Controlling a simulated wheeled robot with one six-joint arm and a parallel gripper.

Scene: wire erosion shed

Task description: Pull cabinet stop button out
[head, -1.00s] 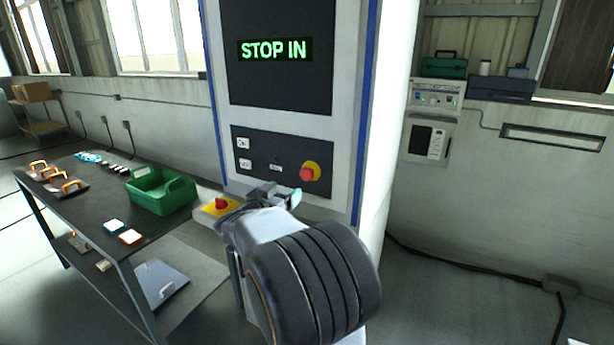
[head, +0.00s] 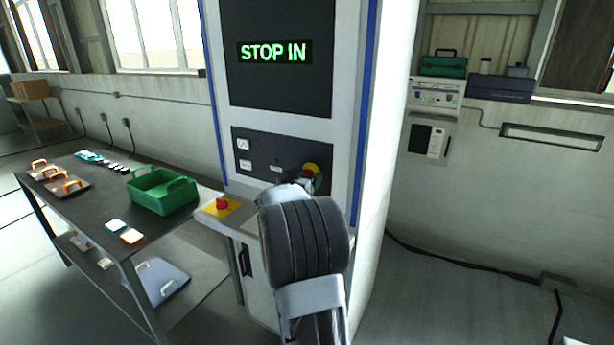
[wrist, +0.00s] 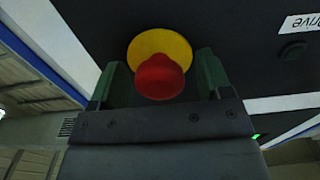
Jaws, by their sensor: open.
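The cabinet stop button is a red mushroom head on a yellow disc, on the dark panel of the cabinet (head: 347,130). In the head view its yellow disc (head: 313,168) shows at the top, and my arm hides much of the rest. In the wrist view the red button (wrist: 160,77) sits between the two fingers of my gripper (wrist: 160,82), with a finger on each side. The gripper is open, and a gap shows beside the button on both sides. The cabinet display (head: 275,51) reads "STOP IN".
A second red button on a yellow base (head: 221,204) stands on a ledge left of my arm. A dark table (head: 98,203) at the left holds a green bin (head: 162,192) and several small parts. Wall boxes (head: 429,138) hang at the right.

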